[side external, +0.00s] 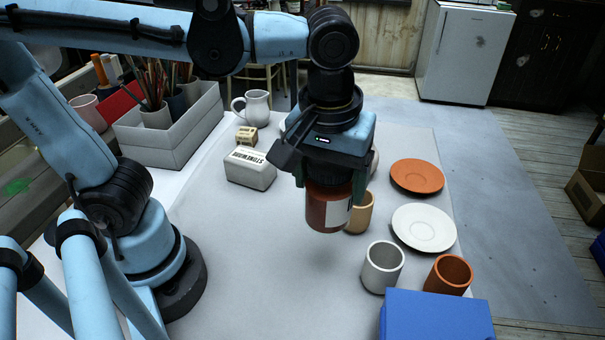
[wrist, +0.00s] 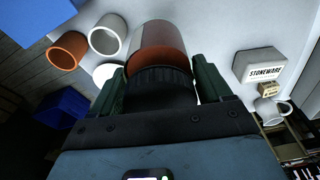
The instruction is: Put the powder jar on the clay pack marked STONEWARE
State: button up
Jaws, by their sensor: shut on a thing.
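My gripper (side external: 331,180) is shut on the powder jar (side external: 324,211), a reddish-brown jar with a white label and a black lid. It holds the jar by the lid, upright and apparently above the table. In the wrist view the jar (wrist: 158,48) sits between the fingers. The clay pack marked STONEWARE (side external: 250,171) is a whitish block on the table, left of the jar in the side view. It also shows at the right of the wrist view (wrist: 259,66), with nothing on its top.
A small tan block (side external: 246,135) and a white pitcher (side external: 252,109) stand behind the pack. A grey bin (side external: 178,140) holds tools. Right of the jar are a tan cup (side external: 360,214), white cup (side external: 382,268), orange cup (side external: 449,275), orange saucer (side external: 417,176), white saucer (side external: 424,228) and blue box (side external: 436,316).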

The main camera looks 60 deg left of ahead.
jog(key=w+a+r+n, duration=0.2)
jog(key=a+n, duration=0.3)
jog(key=a, duration=0.3)
jog(key=n+g+y, duration=0.1)
jog(key=n, duration=0.5)
send_over(249, 155)
notch_tip(249, 155, down, 4)
jog(key=shift+f, duration=1.85)
jog(key=shift+f, duration=0.1)
jog(key=o, duration=1.3)
jog(key=shift+o, duration=0.2)
jog(key=shift+s, duration=0.1)
